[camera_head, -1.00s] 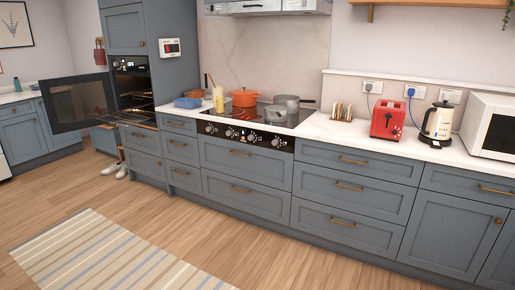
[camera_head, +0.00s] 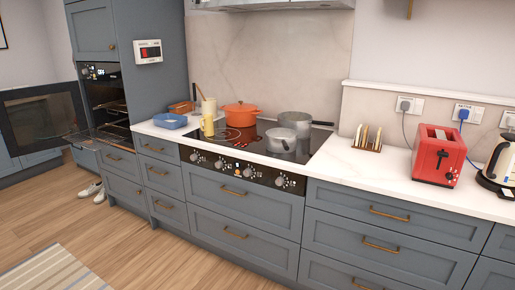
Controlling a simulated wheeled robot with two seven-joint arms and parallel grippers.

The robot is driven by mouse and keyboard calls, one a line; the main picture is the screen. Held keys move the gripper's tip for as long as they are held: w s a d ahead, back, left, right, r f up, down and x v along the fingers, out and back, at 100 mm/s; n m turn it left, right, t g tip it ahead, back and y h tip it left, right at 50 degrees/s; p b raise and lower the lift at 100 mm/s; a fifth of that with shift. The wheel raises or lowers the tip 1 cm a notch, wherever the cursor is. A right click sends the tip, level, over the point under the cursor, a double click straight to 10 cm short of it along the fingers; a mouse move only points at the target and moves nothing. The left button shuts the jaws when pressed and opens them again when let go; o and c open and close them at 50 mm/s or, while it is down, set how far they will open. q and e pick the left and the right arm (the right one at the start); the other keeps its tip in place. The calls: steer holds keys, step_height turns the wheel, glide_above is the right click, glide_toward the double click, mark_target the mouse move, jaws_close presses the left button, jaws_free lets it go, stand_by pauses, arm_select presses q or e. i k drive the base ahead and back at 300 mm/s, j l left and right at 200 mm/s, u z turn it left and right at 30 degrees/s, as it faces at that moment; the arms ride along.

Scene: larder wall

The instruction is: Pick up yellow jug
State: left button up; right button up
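The yellow jug (camera_head: 208,124) stands upright at the left edge of the black hob, close to the front of the counter. A cream utensil pot (camera_head: 209,106) with a wooden utensil is just behind it. The blue dish (camera_head: 170,121) is to its left and the orange pot (camera_head: 240,114) to its right, behind. Neither of my grippers shows in the head view.
Grey pans (camera_head: 293,123) stand on the hob (camera_head: 262,139). A toast rack (camera_head: 368,138), a red toaster (camera_head: 438,155) and a kettle (camera_head: 499,162) stand farther right. The oven door (camera_head: 43,118) hangs open at left.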

mark_target(208, 130)
steer(key=i, duration=2.5)
steer(key=z, duration=0.15)
